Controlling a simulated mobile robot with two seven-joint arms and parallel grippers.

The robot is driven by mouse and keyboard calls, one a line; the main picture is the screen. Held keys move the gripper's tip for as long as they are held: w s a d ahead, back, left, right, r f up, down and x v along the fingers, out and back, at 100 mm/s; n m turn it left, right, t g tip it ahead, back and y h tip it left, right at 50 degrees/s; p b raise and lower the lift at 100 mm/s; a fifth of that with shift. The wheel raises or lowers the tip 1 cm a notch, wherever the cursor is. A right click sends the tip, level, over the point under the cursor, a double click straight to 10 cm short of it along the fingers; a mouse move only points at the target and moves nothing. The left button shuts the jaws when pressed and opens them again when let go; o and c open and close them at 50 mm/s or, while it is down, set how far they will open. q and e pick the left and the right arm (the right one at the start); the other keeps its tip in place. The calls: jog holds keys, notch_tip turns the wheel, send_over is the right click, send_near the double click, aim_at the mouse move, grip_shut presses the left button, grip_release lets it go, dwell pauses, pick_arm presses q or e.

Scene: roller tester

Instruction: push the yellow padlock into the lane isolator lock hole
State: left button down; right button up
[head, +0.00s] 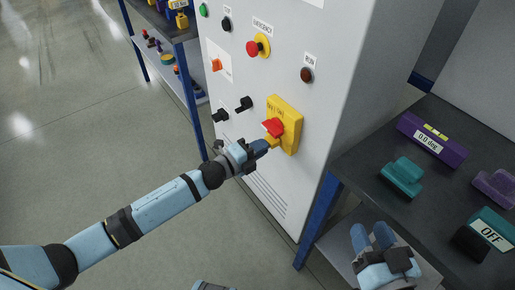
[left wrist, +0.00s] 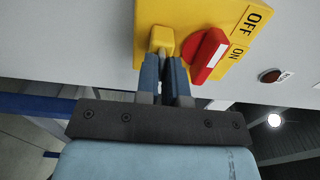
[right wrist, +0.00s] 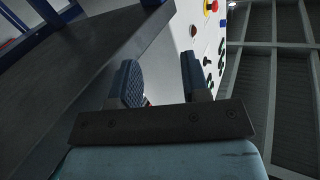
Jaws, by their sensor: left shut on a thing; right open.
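The lane isolator is a yellow plate (head: 291,117) with a red handle (head: 273,127) on the grey cabinet front; OFF and ON markings show on the plate (left wrist: 226,15) in the left wrist view. My left gripper (head: 264,146) is shut on the yellow padlock (left wrist: 162,39), just below and beside the red handle (left wrist: 209,56). The padlock's front end is against or very near the plate; I cannot tell how far it sits in the hole, which is hidden. My right gripper (head: 371,238) is open and empty, beside the dark bench.
Black knobs (head: 244,104) and a red emergency button (head: 254,48) stick out of the cabinet. The floor at left is clear.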

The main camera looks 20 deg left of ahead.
pick_arm(q)
jog(key=c, duration=1.1)
grip_release()
jog(key=shift+w, duration=0.1)
jog(key=shift+c, duration=0.2)
jog(key=p+v, duration=0.2)
jog(key=v, duration=1.1)
jog(key=shift+s+a, duration=0.2)
jog(key=shift+s, duration=0.1)
pick_arm(e)
notch_tip(320, 180, down, 6)
jog(key=s+d+g+h, duration=0.1)
jog(key=d+g+h, duration=0.1)
jog(key=shift+d+g, duration=0.3)
